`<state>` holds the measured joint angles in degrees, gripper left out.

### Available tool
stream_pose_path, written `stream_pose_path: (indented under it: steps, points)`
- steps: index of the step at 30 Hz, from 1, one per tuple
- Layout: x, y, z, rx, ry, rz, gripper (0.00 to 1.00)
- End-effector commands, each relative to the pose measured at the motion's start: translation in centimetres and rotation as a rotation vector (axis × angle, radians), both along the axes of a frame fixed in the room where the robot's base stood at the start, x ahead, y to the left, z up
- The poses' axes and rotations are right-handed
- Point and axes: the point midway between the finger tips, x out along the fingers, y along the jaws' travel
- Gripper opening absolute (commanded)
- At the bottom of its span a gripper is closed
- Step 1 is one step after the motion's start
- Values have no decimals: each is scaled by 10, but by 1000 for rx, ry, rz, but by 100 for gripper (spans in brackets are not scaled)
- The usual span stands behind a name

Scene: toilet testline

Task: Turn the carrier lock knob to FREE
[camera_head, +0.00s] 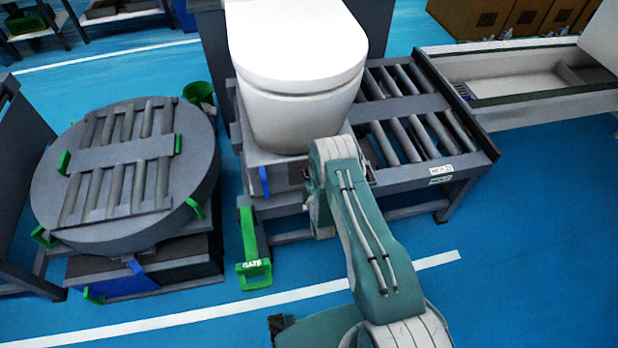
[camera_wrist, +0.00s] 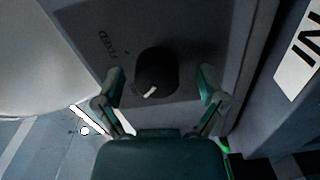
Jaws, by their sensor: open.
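In the wrist view, a dark round knob (camera_wrist: 158,70) with a short white pointer mark sits on a grey carrier face (camera_wrist: 200,22). The printed word FIXED (camera_wrist: 107,43) is to the knob's upper left; I cannot read a FREE label. My gripper (camera_wrist: 160,80) is open, with one green finger on each side of the knob and visible gaps between. I cannot tell how deep the fingers reach. In the head view, a white toilet (camera_head: 295,75) stands on the carrier (camera_head: 283,178) on the roller conveyor; my arm hides the knob and gripper.
A round roller turntable (camera_head: 125,175) with green handles stands to the left. A green GATE lever (camera_head: 252,245) is beside the conveyor (camera_head: 430,130). A label with large black letters (camera_wrist: 300,58) is at the wrist view's right. The blue floor in front is clear.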

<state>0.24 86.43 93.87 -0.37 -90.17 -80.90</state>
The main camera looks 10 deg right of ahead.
Motion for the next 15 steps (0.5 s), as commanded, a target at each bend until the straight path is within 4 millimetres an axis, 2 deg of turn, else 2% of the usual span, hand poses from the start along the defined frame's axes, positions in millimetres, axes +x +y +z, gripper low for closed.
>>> stream_pose_path:
  steps: [5,8,15]
  points:
    - [-2,-1,0,0,-1,-1,90]
    - [-13,0,0,0,1,-2,90]
    - [-61,0,-1,0,3,-1,90]
